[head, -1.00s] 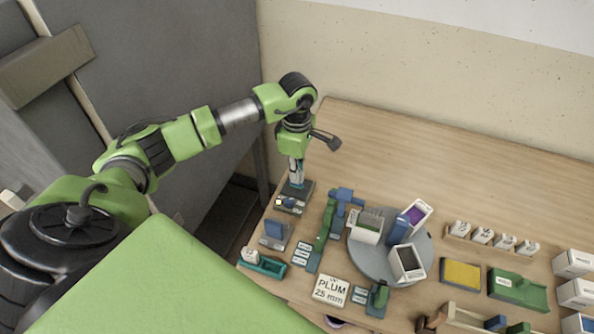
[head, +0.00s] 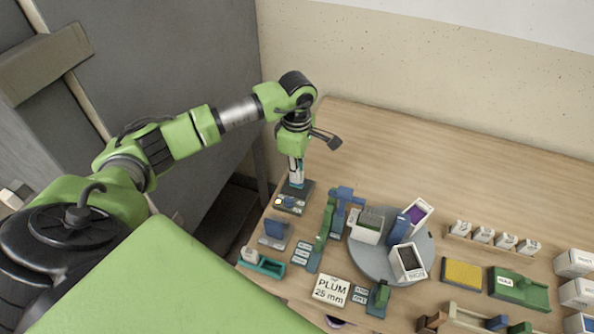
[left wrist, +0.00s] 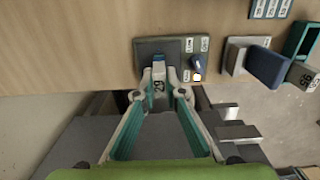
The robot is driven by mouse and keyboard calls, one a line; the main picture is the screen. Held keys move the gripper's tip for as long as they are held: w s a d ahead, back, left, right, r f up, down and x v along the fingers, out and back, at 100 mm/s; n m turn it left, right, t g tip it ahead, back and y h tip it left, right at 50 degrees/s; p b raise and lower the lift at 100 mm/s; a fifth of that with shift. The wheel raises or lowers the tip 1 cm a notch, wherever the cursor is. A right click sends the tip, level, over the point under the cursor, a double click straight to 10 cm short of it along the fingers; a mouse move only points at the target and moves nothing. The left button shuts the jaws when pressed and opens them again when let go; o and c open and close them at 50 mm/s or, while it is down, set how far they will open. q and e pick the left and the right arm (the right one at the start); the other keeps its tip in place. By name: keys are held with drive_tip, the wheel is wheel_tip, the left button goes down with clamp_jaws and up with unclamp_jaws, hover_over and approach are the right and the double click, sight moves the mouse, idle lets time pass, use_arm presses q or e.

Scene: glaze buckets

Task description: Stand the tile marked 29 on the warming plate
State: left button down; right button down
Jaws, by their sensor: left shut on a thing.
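The tile marked 29 (left wrist: 158,88) is pale with a blue end and stands between the fingers of my left gripper (left wrist: 160,92), which is shut on it. In the head view the left gripper (head: 296,170) points down at the warming plate (head: 307,187), a dark grey slab at the table's left edge. The left wrist view shows the dark plate (left wrist: 145,52) under the tile, with a panel with a knob and a small yellow light beside it. The tile looks upright over the plate. I cannot tell whether its lower end touches. My right gripper is not in view.
A sign (head: 331,291) reads PLUM 25 mm. The back of the table (head: 400,150) is clear.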

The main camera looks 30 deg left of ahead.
use_arm(q)
drive_tip(key=shift+f, duration=0.25)
drive_tip(key=c, duration=2)
unclamp_jaws()
drive_tip(key=shift+r+p, duration=1.85)
drive_tip(key=shift+r, duration=1.75)
drive_tip(key=shift+f, duration=0.1)
